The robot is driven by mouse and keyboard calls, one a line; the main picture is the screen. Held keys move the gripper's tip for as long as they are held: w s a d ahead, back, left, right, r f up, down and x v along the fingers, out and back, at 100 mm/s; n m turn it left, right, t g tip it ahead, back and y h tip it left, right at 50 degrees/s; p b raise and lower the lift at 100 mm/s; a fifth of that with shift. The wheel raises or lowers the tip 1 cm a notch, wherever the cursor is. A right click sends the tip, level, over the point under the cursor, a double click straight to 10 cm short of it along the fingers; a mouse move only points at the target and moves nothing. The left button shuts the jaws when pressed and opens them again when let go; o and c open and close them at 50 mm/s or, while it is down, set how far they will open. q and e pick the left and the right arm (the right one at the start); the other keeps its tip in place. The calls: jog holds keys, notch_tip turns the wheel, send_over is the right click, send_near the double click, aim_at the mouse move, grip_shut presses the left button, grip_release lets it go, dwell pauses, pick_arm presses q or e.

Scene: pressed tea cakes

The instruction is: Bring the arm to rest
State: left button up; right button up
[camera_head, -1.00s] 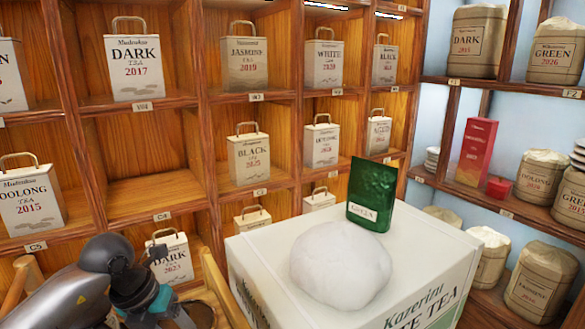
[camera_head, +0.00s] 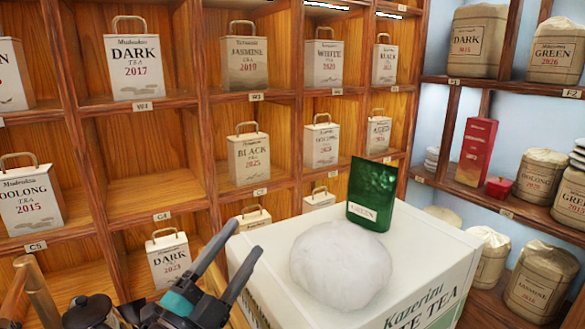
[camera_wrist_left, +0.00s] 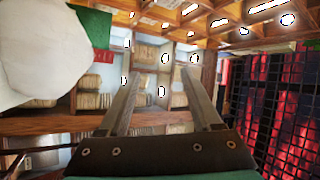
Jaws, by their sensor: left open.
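My left gripper (camera_head: 236,270) is at the lower left of the head view, beside the left edge of the large white tea box. Its two fingers are spread apart with nothing between them. In the left wrist view its fingers (camera_wrist_left: 164,85) also stand apart and empty, with shelves beyond them. My right gripper is in neither view.
Wooden shelves (camera_head: 150,188) with tea bags and a red box (camera_head: 477,152) stand behind. A dark lidded pot (camera_head: 90,312) is at the lower left.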

pick_arm(q)
jog(key=s+a+f+n+g+y, duration=0.3)
jog(key=a+f+n+y, duration=0.35)
jog(key=f+n, duration=0.2)
jog(key=s+a+f+n+g+y, duration=0.3)
jog(key=a+f+n+g+y, duration=0.15)
jog(key=f+n+y, duration=0.4)
jog(key=s+d+f+g+h, duration=0.2)
jog(key=s+f+g, duration=0.3)
jog(key=s, duration=0.4)
jog(key=s+d+f+g+h, duration=0.1)
jog(key=s+f+g+h, duration=0.25)
jog(key=s+f, duration=0.45)
jog(key=s+f+g+y, duration=0.1)
jog(key=s+f, duration=0.2)
jog(key=f, duration=1.9)
jog(key=s+a+f+g, duration=0.1)
jog(key=s+a+f, duration=0.1)
jog(key=s+f, duration=1)
jog(key=s, duration=0.3)
jog(key=shift+a+f+g, duration=0.3)
jog(key=shift+f, duration=0.05)
